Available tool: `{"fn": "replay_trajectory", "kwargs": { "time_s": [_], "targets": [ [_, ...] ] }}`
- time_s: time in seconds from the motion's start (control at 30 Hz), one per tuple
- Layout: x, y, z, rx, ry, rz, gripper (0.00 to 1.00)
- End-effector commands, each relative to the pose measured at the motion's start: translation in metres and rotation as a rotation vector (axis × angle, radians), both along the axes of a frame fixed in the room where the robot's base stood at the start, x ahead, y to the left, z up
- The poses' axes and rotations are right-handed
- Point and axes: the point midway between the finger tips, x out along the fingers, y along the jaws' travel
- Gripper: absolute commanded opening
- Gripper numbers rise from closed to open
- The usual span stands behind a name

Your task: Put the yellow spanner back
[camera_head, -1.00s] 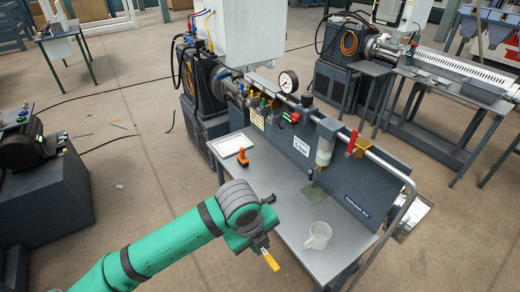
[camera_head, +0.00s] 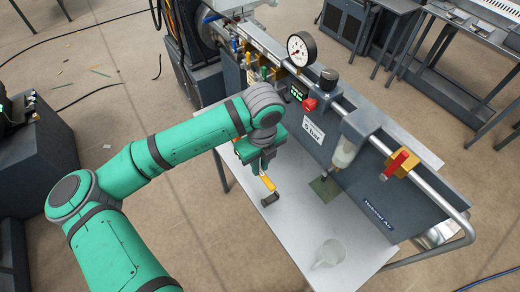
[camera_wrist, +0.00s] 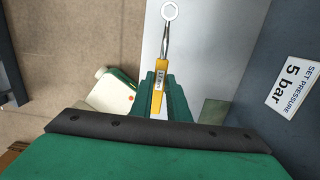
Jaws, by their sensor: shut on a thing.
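The yellow spanner (camera_head: 267,183) hangs from my gripper (camera_head: 262,165) over the grey bench in the head view. In the wrist view the spanner's yellow handle (camera_wrist: 158,92) lies between the green fingers (camera_wrist: 160,95), which are shut on it. Its silver shank and ring end (camera_wrist: 171,12) point away from the gripper, toward the top of the picture. A small dark block (camera_head: 270,199) shows just below the handle in the head view; I cannot tell whether they touch.
The bench (camera_head: 290,235) carries a clear mug (camera_head: 328,254) at the front and a green square pad (camera_head: 324,188). A dark panel (camera_head: 365,195) with gauge, red knob and pipe runs along its far side. A white and green object (camera_wrist: 115,92) shows left in the wrist view.

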Motion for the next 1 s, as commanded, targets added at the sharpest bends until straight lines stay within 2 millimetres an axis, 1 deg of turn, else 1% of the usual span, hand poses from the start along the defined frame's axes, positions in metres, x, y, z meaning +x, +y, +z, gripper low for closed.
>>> {"fn": "replay_trajectory", "kwargs": {
  "time_s": [0.43,0.57,1.0],
  "targets": [
    [0.000,-0.001,0.002,-0.001,-0.001,-0.002,0.00],
    [0.000,-0.001,-0.007,0.000,0.000,-0.001,0.00],
    [0.000,-0.001,-0.050,0.000,0.000,-0.001,0.00]
  ]
}}
